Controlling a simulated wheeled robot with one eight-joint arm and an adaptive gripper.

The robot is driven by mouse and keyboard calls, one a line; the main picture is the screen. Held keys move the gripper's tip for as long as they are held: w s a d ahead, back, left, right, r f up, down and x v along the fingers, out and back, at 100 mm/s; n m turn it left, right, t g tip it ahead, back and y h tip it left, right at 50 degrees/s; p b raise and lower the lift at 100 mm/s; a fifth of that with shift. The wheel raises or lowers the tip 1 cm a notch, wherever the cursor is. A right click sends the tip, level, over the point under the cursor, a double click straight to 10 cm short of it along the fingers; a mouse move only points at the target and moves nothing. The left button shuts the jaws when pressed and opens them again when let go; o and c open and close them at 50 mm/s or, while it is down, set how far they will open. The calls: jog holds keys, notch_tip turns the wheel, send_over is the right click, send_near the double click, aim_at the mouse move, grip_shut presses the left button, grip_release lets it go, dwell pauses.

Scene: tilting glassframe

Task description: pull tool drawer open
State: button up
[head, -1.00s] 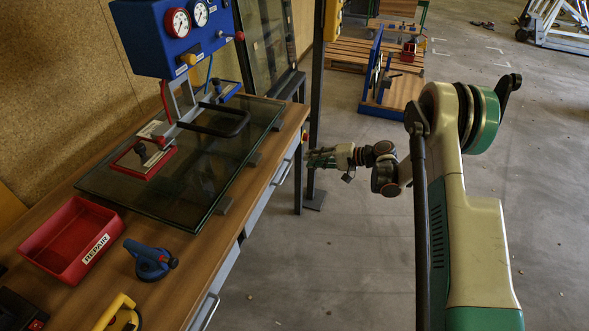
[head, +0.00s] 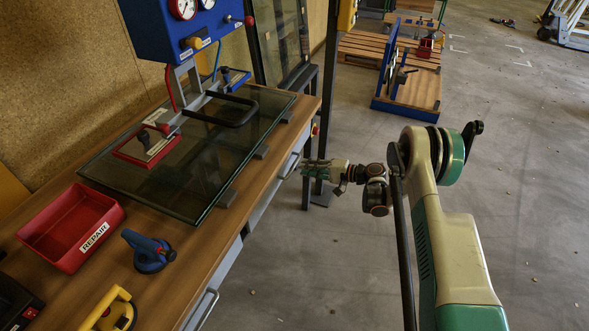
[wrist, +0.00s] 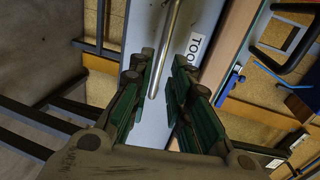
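The tool drawer (head: 264,202) is a grey front under the far part of the workbench, and it looks closed. In the wrist view its front (wrist: 146,30) carries a partly hidden label (wrist: 195,48) reading "TOO". Its metal bar handle (wrist: 167,45) runs between the fingers of my gripper (wrist: 161,64). The fingers are open, with a gap on both sides of the bar. In the head view my gripper (head: 304,169) is beside the drawer handle (head: 289,165), at the bench's front edge.
A second drawer handle (head: 206,304) is nearer along the bench. A glass pane (head: 195,185), a red bin (head: 68,228) and a blue suction cup (head: 149,252) are on the benchtop. A dark post (head: 327,100) stands just beyond my gripper.

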aim_at(294, 165)
jog(key=b+x, duration=0.1)
jog(key=x, duration=0.5)
jog(key=shift+r, duration=0.1)
grip_shut()
